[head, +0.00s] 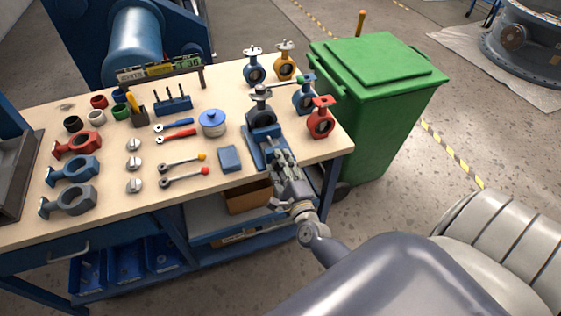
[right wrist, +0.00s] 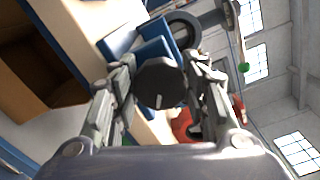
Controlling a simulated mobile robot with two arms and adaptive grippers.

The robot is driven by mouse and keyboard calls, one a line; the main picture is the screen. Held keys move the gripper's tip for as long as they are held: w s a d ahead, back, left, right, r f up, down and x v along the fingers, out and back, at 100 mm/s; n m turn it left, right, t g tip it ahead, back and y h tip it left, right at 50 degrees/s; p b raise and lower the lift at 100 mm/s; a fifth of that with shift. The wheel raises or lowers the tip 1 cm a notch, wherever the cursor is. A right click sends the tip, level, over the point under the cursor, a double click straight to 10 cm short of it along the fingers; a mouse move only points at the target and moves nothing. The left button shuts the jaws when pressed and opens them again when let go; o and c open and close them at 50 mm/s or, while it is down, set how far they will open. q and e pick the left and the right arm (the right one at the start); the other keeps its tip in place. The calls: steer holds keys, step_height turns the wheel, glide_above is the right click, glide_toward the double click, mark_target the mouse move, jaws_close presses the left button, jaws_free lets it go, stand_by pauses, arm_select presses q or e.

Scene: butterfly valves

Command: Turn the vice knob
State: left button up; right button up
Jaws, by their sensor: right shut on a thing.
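A blue vice (head: 251,146) stands at the right front edge of the workbench, with a dark grey butterfly valve (head: 261,120) in it. The right wrist view also shows the blue vice (right wrist: 157,50) and the valve's dark ring (right wrist: 186,27). The vice knob (right wrist: 160,82) is dark and round with a short white mark on its face. My right gripper (head: 283,165) is at the vice's near end, its fingers on either side of the knob and shut on it. In the head view the gripper hides the knob. My left gripper is not in view.
Blue (head: 305,96) and red (head: 320,120) valves stand right of the vice. A blue block (head: 230,158), a blue-lidded pot (head: 212,123) and wrenches lie to its left. A green bin (head: 385,110) stands beyond the bench's right end. Open floor lies to the right.

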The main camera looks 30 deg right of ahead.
steer(key=n+p, duration=0.1)
steer(key=n, duration=0.2)
steer(key=shift+n, duration=0.4)
steer(key=n+p, duration=0.1)
steer(key=n, duration=0.2)
steer(key=shift+n, duration=0.3)
steer(key=n+p, duration=0.2)
steer(key=n, duration=0.4)
steer(key=shift+f, duration=0.15)
steer(key=n+p, duration=0.1)
steer(key=n, duration=0.3)
steer(key=shift+f+n, duration=0.1)
steer(key=shift+n, duration=0.3)
steer(key=shift+d+n+p, duration=0.15)
steer(key=shift+n+p, duration=0.25)
steer(key=shift+n, duration=1.4)
steer(key=o, duration=1)
steer(key=shift+o, duration=0.2)
